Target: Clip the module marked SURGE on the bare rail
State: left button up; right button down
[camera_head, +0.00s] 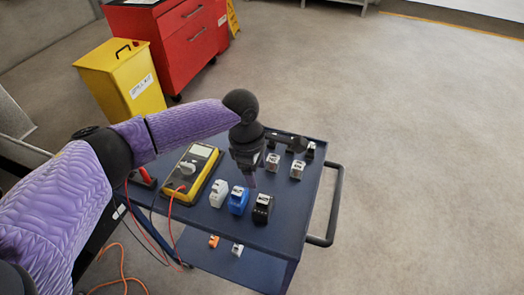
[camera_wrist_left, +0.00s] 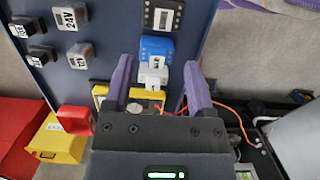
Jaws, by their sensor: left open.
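A white module (camera_head: 218,193), a blue module (camera_head: 238,200) and a black module (camera_head: 263,209) stand in a row on the dark blue cart top. My left gripper (camera_head: 251,182) is open and empty, above the cart just behind the blue and black modules. In the left wrist view its fingers (camera_wrist_left: 158,78) are spread, with the white module (camera_wrist_left: 153,76) seen between them and the blue module (camera_wrist_left: 156,48) beyond. The black module (camera_wrist_left: 162,17) is farther out. I cannot read which one is marked SURGE. No bare rail shows. My right gripper is not in view.
A yellow multimeter (camera_head: 191,174) with red and black leads lies left of the modules. Several small labelled blocks (camera_head: 297,170) stand at the cart's back right. A cart handle (camera_head: 334,205) juts right. A yellow bin (camera_head: 122,80) and red cabinet (camera_head: 187,42) stand behind.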

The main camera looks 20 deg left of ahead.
aim_at(262, 199)
pick_arm(q)
jog(key=f+b, duration=0.5)
jog(key=b, duration=0.1)
jog(key=shift+s+d+f+b, duration=0.25)
jog(key=shift+d+f+b, duration=0.05)
jog(key=shift+f+b, duration=0.1)
jog(key=f, duration=0.3)
jog(key=shift+d, duration=0.35)
jog(key=shift+f+b, duration=0.3)
jog(key=shift+f, duration=0.25)
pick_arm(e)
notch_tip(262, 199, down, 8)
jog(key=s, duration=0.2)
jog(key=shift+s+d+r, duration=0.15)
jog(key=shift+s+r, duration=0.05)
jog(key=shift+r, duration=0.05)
pick_arm(q)
jog(key=shift+d, duration=0.1)
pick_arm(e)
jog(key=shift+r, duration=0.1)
pick_arm(q)
jog(key=shift+p, duration=0.55)
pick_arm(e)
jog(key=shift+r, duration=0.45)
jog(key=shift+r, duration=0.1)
